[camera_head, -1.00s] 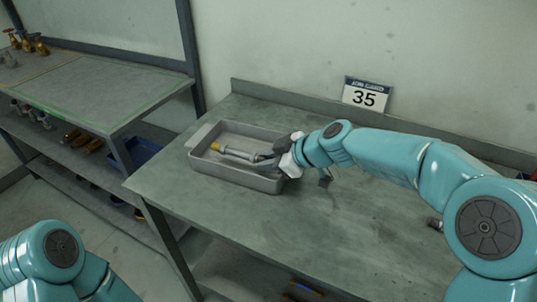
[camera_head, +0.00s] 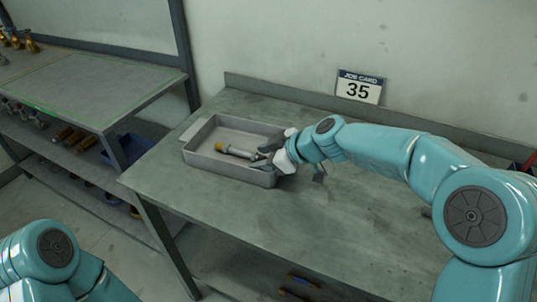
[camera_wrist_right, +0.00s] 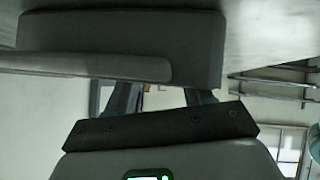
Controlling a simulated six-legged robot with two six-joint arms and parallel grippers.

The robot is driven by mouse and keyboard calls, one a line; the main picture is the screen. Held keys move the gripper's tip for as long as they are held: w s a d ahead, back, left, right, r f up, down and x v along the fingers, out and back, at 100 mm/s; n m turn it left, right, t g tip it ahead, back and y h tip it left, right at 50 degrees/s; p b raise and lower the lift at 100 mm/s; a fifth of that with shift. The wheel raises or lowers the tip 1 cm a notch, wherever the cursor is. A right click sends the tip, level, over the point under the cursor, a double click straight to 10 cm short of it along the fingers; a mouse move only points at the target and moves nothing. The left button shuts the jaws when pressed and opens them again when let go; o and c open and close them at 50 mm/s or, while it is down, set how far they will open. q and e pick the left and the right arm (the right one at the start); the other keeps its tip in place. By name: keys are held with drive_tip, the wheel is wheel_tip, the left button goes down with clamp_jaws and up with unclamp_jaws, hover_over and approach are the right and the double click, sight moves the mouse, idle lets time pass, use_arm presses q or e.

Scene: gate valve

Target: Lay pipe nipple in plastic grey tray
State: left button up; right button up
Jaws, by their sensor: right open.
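The pipe nipple (camera_head: 238,152), a grey tube with a yellow-brass end, lies inside the plastic grey tray (camera_head: 205,167) on the bench. Its brass end points left and its other end is close to my right gripper. My right gripper (camera_head: 262,158) is open, with its fingers reaching over the right part of the tray; whether they still touch the nipple I cannot tell. In the right wrist view the gripper's fingers (camera_wrist_right: 163,97) are partly hidden behind its dark body, and a large grey surface fills the top. Of my left arm only links show, not its gripper.
The bench top (camera_head: 290,225) is clear in front of the tray. A shelf unit (camera_head: 85,90) with brass fittings stands at left, across a gap.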

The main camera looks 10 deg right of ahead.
drive_tip(key=b+v, duration=0.1)
drive_tip(key=v, duration=1.5)
drive_tip(key=shift+s, duration=0.2)
